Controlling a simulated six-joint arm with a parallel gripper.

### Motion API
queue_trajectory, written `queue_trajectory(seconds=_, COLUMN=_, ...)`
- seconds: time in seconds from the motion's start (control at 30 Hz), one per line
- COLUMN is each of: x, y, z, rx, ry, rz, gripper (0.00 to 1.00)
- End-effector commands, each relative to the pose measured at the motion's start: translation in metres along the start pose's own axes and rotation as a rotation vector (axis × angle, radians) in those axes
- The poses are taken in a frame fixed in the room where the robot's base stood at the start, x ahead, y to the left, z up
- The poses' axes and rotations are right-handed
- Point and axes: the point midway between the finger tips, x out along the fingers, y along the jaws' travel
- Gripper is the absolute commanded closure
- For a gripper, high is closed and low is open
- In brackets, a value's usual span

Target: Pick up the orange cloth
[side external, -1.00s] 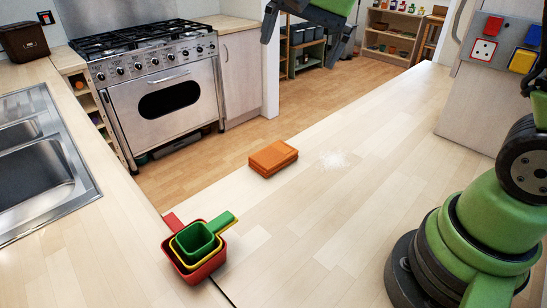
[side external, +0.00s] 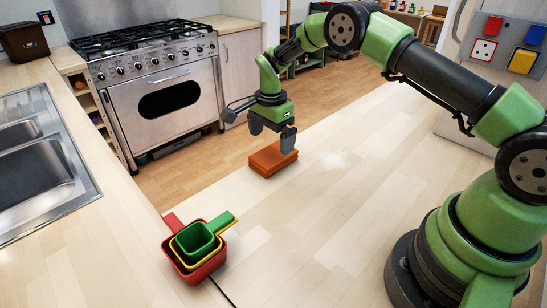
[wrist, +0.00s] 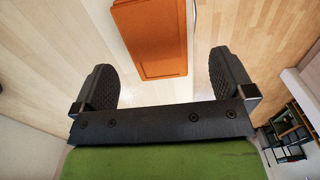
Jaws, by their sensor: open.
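The orange cloth (side external: 270,158) is a folded, flat stack lying on the pale wooden counter, near its far edge. It also shows in the wrist view (wrist: 155,40), at the top and between my fingers. My gripper (side external: 271,140) is directly over the cloth, pointing down, with its fingers spread. In the wrist view my gripper (wrist: 163,80) is open and empty, with a gap between each finger and the cloth. In the side view the near finger overlaps the right end of the cloth, so I cannot tell whether they touch.
Nested red, yellow and green measuring cups (side external: 195,245) stand at the counter's front left. A sink (side external: 40,165) is at left, and the range cooker (side external: 150,80) stands behind. The counter between cloth and cups is clear.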

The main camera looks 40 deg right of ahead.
Motion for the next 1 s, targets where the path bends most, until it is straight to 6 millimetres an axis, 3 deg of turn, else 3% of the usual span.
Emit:
queue_trajectory(seconds=0.4, x=0.051, y=0.004, z=-0.004, rx=-0.002, ry=-0.001, rz=0.0, gripper=0.0)
queue_trajectory(seconds=0.7, x=0.056, y=0.004, z=-0.004, rx=-0.002, ry=0.0, rz=-0.002, gripper=0.0)
queue_trajectory(seconds=0.9, x=0.056, y=0.004, z=-0.004, rx=-0.002, ry=0.0, rz=-0.002, gripper=0.46)
queue_trajectory(seconds=1.0, x=0.055, y=0.004, z=-0.004, rx=-0.002, ry=0.0, rz=-0.002, gripper=0.49)
